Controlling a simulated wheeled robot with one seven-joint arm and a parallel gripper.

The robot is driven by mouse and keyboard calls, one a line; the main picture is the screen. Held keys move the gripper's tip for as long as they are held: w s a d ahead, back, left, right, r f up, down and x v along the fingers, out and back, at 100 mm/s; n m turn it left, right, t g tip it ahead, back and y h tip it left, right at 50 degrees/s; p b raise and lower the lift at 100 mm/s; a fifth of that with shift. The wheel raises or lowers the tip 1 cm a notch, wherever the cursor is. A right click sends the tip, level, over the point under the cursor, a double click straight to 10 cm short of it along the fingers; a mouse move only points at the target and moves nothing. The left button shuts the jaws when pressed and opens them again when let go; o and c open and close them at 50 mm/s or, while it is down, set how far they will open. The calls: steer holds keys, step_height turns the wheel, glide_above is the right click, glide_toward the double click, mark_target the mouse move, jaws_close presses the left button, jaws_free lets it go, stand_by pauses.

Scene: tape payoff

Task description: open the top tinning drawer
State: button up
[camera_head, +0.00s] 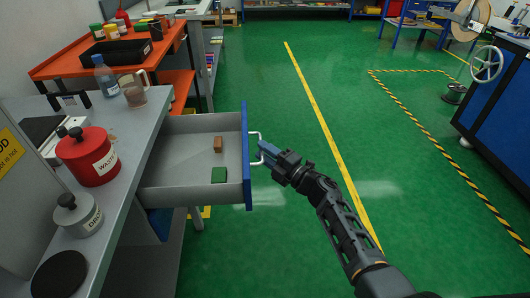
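The top drawer (205,123) of the grey bench at the left is pulled out. Its grey inside shows, and its blue front (246,165) faces right. A brown block (218,144) and a green block (219,175) lie in it. A pale bar handle (257,135) stands out from the front. My gripper (265,152) reaches in from the lower right, with its fingertips at the handle. The fingers are small here and partly overlap the handle, so I cannot tell whether they are closed around it.
An orange table (90,62) is behind.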

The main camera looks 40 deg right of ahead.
steer(key=shift+o, duration=0.2)
steer(key=s+d, duration=0.1)
steer(key=s, duration=0.6)
steer(key=shift+s+f, duration=0.3)
steer(key=shift+f, duration=0.15)
